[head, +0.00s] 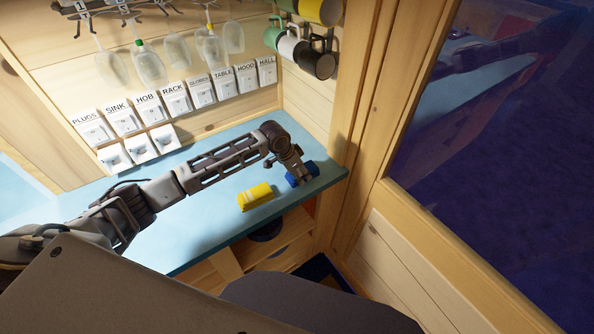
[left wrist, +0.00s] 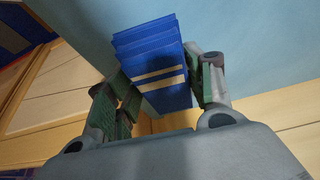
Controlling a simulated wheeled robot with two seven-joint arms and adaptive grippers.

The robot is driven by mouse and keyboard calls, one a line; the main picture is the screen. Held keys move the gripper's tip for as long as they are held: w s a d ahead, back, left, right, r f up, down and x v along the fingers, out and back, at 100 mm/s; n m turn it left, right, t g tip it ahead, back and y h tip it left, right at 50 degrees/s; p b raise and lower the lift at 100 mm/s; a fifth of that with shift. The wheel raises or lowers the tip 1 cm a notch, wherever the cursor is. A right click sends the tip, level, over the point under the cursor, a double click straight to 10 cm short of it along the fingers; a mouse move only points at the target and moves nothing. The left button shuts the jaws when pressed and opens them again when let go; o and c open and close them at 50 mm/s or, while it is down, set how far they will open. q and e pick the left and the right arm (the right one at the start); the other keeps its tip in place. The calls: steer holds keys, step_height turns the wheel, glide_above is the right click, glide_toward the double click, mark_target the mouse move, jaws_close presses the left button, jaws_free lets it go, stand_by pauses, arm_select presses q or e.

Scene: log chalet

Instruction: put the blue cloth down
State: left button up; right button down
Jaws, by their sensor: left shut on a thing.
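The blue cloth (head: 303,174) is at the right end of the light blue counter (head: 215,222), at my left gripper (head: 296,168). In the left wrist view the cloth (left wrist: 152,62) is a folded blue stack with pale stripes, held between the two fingers of the left gripper (left wrist: 160,85). The gripper is shut on it. The cloth is over or on the counter surface (left wrist: 250,50); I cannot tell whether it touches. My right gripper is not in view.
A yellow folded item (head: 256,196) lies on the counter just left of the blue cloth. Labelled switches (head: 175,98) line the back wall, with glasses (head: 148,65) and mugs (head: 315,60) hanging above. A wooden post (head: 352,110) stands at the counter's right end. The counter's left part looks clear.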

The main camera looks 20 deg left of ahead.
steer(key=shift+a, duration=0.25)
arm_select(q)
steer(key=shift+f, duration=0.25)
steer(key=o, duration=0.9)
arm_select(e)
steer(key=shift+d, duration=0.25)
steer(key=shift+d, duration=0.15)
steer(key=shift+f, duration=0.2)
